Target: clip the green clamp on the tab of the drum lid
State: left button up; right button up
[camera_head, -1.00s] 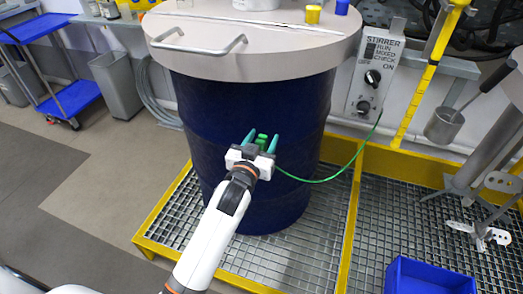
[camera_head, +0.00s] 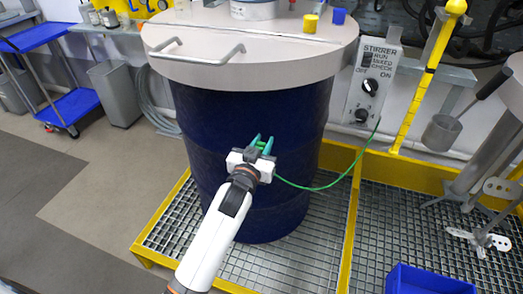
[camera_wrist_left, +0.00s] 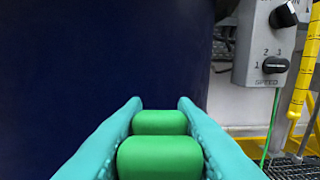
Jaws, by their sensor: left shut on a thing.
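The green clamp (camera_wrist_left: 160,155) is held between the teal fingers of my left gripper (camera_head: 262,143), which is shut on it. The clamp lies level between the fingers in the left wrist view, facing the dark blue drum wall (camera_head: 255,105). In the head view the gripper is in front of the drum's side, well below the lid (camera_head: 265,68). A green wire (camera_head: 315,188) runs from the clamp to the stirrer control box (camera_head: 372,85). I cannot make out a tab on the lid. My right gripper is not in view.
The lid has a metal handle (camera_head: 200,60), with a yellow block (camera_head: 311,23) and a blue block (camera_head: 338,16) on top. The drum stands on a yellow-edged grating (camera_head: 335,235). A blue bin (camera_head: 430,280) and metal agitators (camera_head: 485,240) are at right.

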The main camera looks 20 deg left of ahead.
aim_at(267, 87)
pick_arm(q)
notch_tip(267, 87, up, 15)
jog(key=p, duration=0.6)
jog(key=shift+s+p, duration=0.4)
jog(key=s+p, duration=0.2)
jog(key=s, duration=0.9)
jog(key=shift+a+f+p, duration=0.2)
jog(key=shift+p, duration=0.1)
jog(key=shift+s, duration=0.1)
